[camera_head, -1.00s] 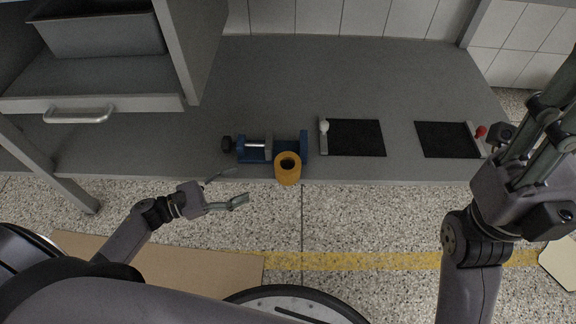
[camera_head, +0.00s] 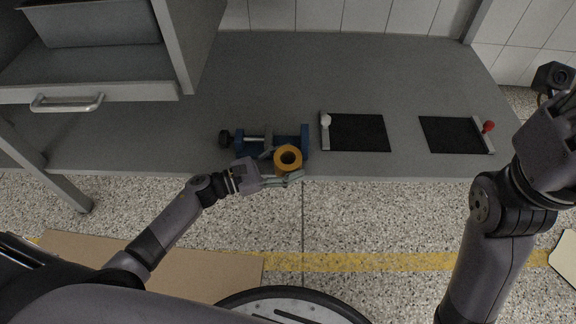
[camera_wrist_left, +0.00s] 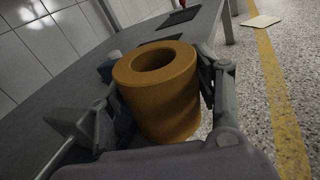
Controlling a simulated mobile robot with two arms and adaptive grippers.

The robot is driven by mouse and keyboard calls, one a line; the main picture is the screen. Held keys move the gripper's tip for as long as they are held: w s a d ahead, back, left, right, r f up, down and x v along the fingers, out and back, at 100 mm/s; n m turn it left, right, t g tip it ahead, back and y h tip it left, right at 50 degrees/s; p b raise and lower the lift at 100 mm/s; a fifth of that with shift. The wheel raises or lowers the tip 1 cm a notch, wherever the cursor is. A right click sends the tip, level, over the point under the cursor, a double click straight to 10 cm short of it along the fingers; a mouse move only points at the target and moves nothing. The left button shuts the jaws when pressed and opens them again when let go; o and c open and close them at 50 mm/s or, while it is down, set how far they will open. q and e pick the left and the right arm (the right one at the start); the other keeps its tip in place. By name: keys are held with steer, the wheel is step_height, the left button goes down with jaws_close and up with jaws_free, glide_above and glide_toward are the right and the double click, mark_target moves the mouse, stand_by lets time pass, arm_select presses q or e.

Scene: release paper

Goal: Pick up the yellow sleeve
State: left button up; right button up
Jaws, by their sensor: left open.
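The yellow sleeve (camera_head: 279,165), a thick orange-yellow hollow cylinder, stands upright at the front edge of the grey table (camera_head: 390,75). In the left wrist view the sleeve (camera_wrist_left: 165,100) fills the middle, with its round hole facing up. My left gripper (camera_head: 283,168) is open, with one finger on each side of the sleeve. In the left wrist view the right finger is very near the sleeve's side; I cannot tell if it touches. My right arm is at the right of the head view, its gripper mostly cut off by the frame edge.
A blue vise (camera_head: 298,138) with a black knob lies right behind the sleeve. Two black pads, left (camera_head: 358,133) and right (camera_head: 450,135), with white and red knobs lie to the right. A grey shelf unit with a drawer handle (camera_head: 67,104) stands at the left.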

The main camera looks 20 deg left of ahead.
arm_select(q)
steer(key=shift+w+d, duration=0.1)
steer(key=shift+c, duration=0.6)
steer(key=c, duration=0.8)
